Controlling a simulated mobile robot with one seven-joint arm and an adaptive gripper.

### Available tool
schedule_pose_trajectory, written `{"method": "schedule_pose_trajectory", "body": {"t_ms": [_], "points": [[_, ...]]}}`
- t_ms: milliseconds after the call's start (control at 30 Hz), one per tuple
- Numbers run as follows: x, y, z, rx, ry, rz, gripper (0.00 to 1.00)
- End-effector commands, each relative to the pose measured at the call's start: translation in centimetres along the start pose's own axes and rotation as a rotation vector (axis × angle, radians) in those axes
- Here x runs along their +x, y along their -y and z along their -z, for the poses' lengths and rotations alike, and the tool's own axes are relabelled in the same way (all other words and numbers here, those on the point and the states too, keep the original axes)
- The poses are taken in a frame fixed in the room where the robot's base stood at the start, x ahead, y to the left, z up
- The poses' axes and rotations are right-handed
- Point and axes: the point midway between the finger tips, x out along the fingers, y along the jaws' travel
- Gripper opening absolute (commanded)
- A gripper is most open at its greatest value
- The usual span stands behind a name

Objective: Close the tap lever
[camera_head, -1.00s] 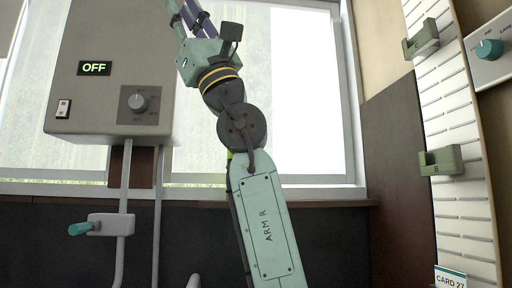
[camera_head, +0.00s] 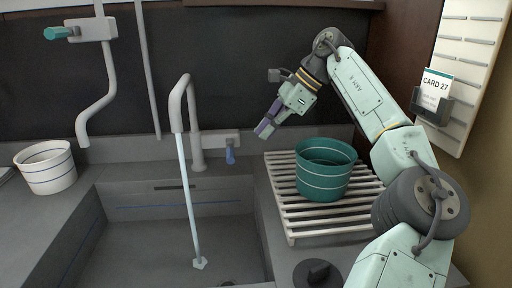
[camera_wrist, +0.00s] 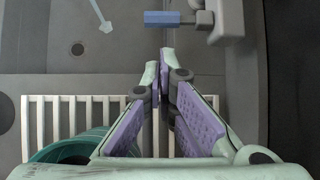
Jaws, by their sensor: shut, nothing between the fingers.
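The tap lever (camera_head: 230,152) is blue and points down from a pale wall block (camera_head: 222,139) beside the grey gooseneck tap (camera_head: 193,120). A stream of water (camera_head: 188,200) falls from the tap into the sink. The blue lever also shows at the top of the wrist view (camera_wrist: 168,18), pointing left from its pale body. My gripper (camera_head: 264,130) is shut and empty, with purple finger pads. It is above the rack, to the right of the lever and apart from it. In the wrist view its fingertips (camera_wrist: 165,60) are below the lever in the picture.
A teal pot (camera_head: 326,172) stands on a white slatted rack (camera_head: 290,222) below my gripper. A white pot (camera_head: 47,168) stands left of the sink (camera_head: 150,230). A second, teal lever (camera_head: 58,33) sits on the upper left pipe. A card holder (camera_head: 432,105) hangs at right.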

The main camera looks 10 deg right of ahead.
Motion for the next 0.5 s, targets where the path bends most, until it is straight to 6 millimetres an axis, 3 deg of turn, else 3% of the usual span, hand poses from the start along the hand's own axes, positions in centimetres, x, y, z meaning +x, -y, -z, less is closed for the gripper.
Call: {"method": "schedule_pose_trajectory", "body": {"t_ms": [167,500], "points": [[1.7,-0.4,0.6,0.004,-0.009,-0.019,0.0],[7.7,-0.5,0.4,0.002,-0.007,-0.017,0.0]]}}
